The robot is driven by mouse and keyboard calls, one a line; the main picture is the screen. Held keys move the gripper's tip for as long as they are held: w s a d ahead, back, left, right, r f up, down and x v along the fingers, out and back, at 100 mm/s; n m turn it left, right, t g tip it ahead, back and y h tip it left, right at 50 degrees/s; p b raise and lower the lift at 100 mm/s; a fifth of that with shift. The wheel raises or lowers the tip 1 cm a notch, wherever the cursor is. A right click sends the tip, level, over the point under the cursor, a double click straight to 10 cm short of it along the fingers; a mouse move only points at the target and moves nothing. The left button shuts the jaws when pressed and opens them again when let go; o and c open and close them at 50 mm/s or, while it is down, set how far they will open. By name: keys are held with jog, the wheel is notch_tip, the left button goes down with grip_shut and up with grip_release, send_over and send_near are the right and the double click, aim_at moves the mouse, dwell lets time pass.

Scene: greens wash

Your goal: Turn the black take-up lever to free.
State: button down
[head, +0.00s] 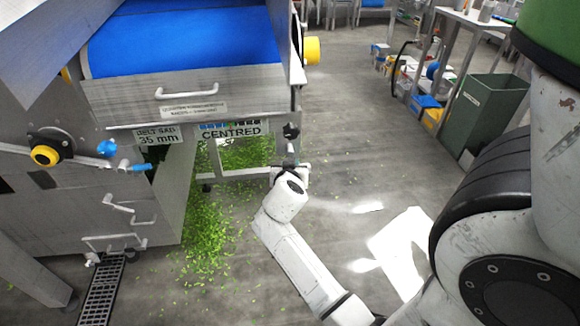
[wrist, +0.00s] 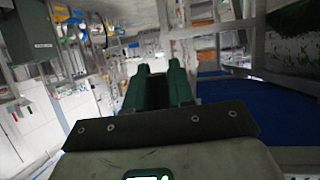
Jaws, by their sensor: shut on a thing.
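The machine's belt frame fills the left of the head view, with a sign (head: 230,131) reading CENTRED and another sign (head: 158,136) reading BELT SAG 35 mm. A small black knob (head: 291,131), which looks like the take-up lever's end, stands at the frame's right corner. My gripper (head: 289,163) is just below it, small and partly hidden by my wrist. In the wrist view my gripper's dark green fingers (wrist: 160,68) are close together on something dark, apparently the black lever; its outline is hard to make out. The lever's pivot and markings are not readable.
The blue belt (head: 185,40) lies above a handled metal panel (head: 190,95). Green leaf bits (head: 205,225) litter the floor under the machine. A yellow roller end (head: 312,50) sticks out at the upper right. A grey-green bin (head: 483,115) stands right; the floor between is open.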

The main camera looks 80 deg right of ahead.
jog(key=shift+s+f, duration=0.1)
jog(key=c, duration=1.1)
grip_release()
jog(key=shift+a, duration=0.1)
jog(key=p+v, duration=0.1)
jog(key=v, duration=0.9)
jog(key=shift+a+r, duration=0.25)
jog(key=shift+a, duration=0.05)
